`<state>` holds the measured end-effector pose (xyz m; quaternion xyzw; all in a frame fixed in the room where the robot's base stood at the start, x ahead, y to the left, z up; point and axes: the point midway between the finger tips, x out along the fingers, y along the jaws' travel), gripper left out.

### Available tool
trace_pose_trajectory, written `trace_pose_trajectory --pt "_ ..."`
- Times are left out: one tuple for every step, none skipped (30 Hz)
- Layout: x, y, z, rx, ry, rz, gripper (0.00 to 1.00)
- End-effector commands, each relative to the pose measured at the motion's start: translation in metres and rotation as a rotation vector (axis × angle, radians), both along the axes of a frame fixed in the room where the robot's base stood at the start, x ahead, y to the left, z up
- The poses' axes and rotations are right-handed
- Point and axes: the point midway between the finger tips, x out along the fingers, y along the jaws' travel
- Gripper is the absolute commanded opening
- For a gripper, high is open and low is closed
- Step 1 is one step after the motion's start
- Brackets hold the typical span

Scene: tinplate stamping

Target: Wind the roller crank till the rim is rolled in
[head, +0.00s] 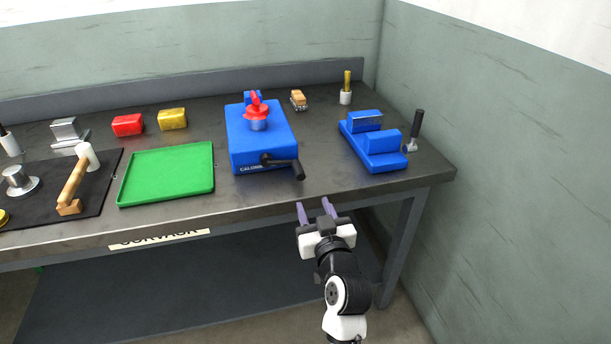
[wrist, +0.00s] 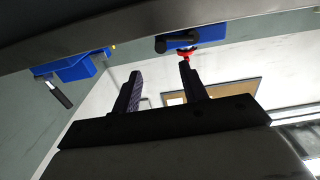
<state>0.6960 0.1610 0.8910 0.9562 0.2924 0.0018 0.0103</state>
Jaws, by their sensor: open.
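The roller machine is a blue block (head: 245,152) near the middle of the bench, with a red-topped roller part (head: 257,110) over a small metal cylinder. Its black crank (head: 282,163) sticks out at the front right, with the handle at the bench's front side. The wrist view shows the crank handle (wrist: 161,45), the blue body (wrist: 184,38) and some red behind it. My gripper (head: 316,208) is open and empty, in front of the bench edge and below the crank, apart from it. The rim itself is too small to make out.
A blue two-block device (head: 372,160) with a black-handled lever (head: 416,130) stands at the right. A green tray (head: 166,190) and a mallet (head: 74,188) on a dark mat (head: 98,200) lie left. The bench edge (head: 235,214) lies between my gripper and the machine.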

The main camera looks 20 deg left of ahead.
Motion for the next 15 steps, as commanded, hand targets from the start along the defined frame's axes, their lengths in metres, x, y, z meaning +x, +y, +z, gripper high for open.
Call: trace_pose_trajectory --pt "0.006 0.005 0.003 0.0 -0.001 0.002 0.43" --pt "0.01 0.008 0.004 0.0 -0.001 0.002 0.43" --pt "0.016 0.012 0.004 -0.001 -0.002 0.004 0.43" --pt "0.021 0.016 0.005 -0.001 -0.003 0.003 0.43" --pt "0.027 0.019 0.005 -0.001 -0.002 0.003 0.43" --pt "0.034 0.024 0.005 -0.001 -0.002 0.003 0.43" --pt "0.04 0.028 0.005 0.0 -0.002 0.002 0.43" --pt "0.045 0.032 0.005 0.0 -0.002 0.003 0.43" --pt "0.053 0.037 0.005 0.0 -0.001 0.003 0.43" --pt "0.058 0.041 0.005 -0.001 -0.003 0.003 0.43" --pt "0.063 0.045 0.005 -0.001 -0.003 0.003 0.43" --pt "0.07 0.049 0.005 0.0 -0.004 0.003 0.43" --pt "0.074 0.052 0.005 -0.001 -0.003 0.003 0.43" --pt "0.079 0.055 0.005 -0.001 -0.003 0.002 0.43" --pt "0.084 0.058 0.005 0.0 -0.004 0.002 0.43"
